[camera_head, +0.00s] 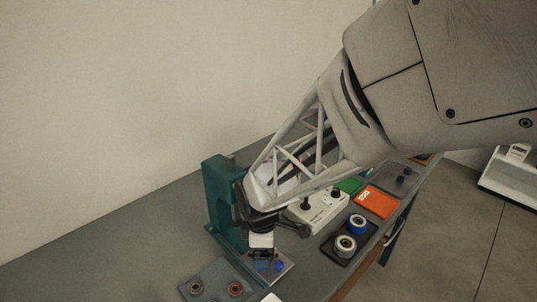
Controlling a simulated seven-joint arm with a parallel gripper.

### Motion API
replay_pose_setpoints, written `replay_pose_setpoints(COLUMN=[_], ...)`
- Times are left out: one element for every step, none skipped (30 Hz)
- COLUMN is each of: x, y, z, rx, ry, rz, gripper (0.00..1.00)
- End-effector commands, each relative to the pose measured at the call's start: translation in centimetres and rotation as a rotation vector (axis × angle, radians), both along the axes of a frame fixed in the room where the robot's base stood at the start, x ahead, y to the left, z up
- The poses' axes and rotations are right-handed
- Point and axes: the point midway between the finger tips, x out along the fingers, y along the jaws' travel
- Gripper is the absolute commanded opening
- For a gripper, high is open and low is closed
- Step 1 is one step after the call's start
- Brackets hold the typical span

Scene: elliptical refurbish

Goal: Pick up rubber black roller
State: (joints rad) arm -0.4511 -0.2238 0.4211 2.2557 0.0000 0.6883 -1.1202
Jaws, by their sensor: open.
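My gripper (270,228) points down over the workbench, its dark fingers spread apart. Below and between the fingers is a small part with a white top and dark lower section (261,242), on or just above a metal plate; I cannot tell if the fingers touch it. I cannot clearly pick out the rubber black roller. A dark tray (329,248) to the right holds a roller with a blue rim (357,224) and a grey and white roller (345,246). My arm hides part of the bench behind the gripper.
A green upright press-like frame (218,200) stands close left of my gripper. A white control box with a black knob (317,208) and an orange box (376,202) stand right. A grey tray with ringed parts (216,283) lies in front. The left bench is clear.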

Motion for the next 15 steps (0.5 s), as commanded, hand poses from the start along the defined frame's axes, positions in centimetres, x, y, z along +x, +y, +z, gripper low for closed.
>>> replay_pose_setpoints(x=[0.00,0.00,0.00,0.00,0.00,0.00,0.00,0.00,0.00,0.00,0.00,0.00,0.00,0.00,0.00], y=[0.00,0.00,0.00,0.00,0.00,0.00,0.00,0.00,0.00,0.00,0.00,0.00,0.00,0.00,0.00], z=[0.02,0.02,0.02,0.02,0.03,0.03,0.03,0.03,0.03,0.03,0.03,0.04,0.04,0.04,0.04], rx=[0.000,0.000,0.000,0.000,0.000,0.000,0.000,0.000,0.000,0.000,0.000,0.000,0.000,0.000,0.000], ry=[0.000,0.000,0.000,0.000,0.000,0.000,0.000,0.000,0.000,0.000,0.000,0.000,0.000,0.000,0.000], rz=[0.000,0.000,0.000,0.000,0.000,0.000,0.000,0.000,0.000,0.000,0.000,0.000,0.000,0.000,0.000], gripper=[0.92,0.92,0.92,0.92,0.92,0.92,0.92,0.92,0.92,0.92,0.92,0.92,0.88,0.84,0.78])
